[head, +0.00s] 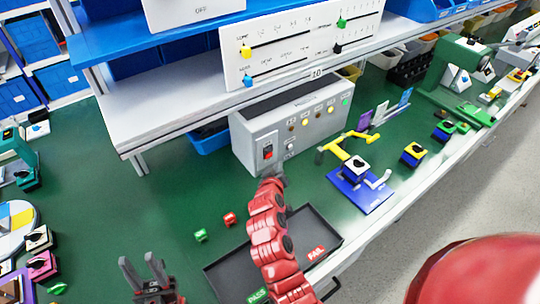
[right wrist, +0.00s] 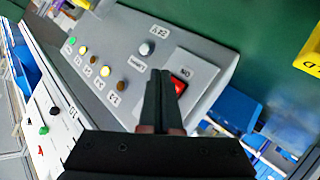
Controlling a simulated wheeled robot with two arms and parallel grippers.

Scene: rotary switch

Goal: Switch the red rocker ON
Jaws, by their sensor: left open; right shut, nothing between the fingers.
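The red rocker (head: 267,152) sits on a light plate at the left end of the grey control box's front (head: 310,133). In the right wrist view the red rocker (right wrist: 179,85) shows beside an ON label, partly hidden by my fingers. My right gripper (head: 270,178) is shut and empty, just below and in front of the rocker; its fingertips (right wrist: 160,73) lie close beside the rocker. I cannot tell whether they touch it, nor which way the rocker is tilted. My left gripper (head: 143,262) is open and empty at the lower left, far from the box.
A round knob (right wrist: 146,48) and several indicator lamps share the panel. A shelf (head: 180,105) with a slider panel (head: 300,42) overhangs the box. A black tray (head: 225,273) with PASS and FAIL labels lies in front.

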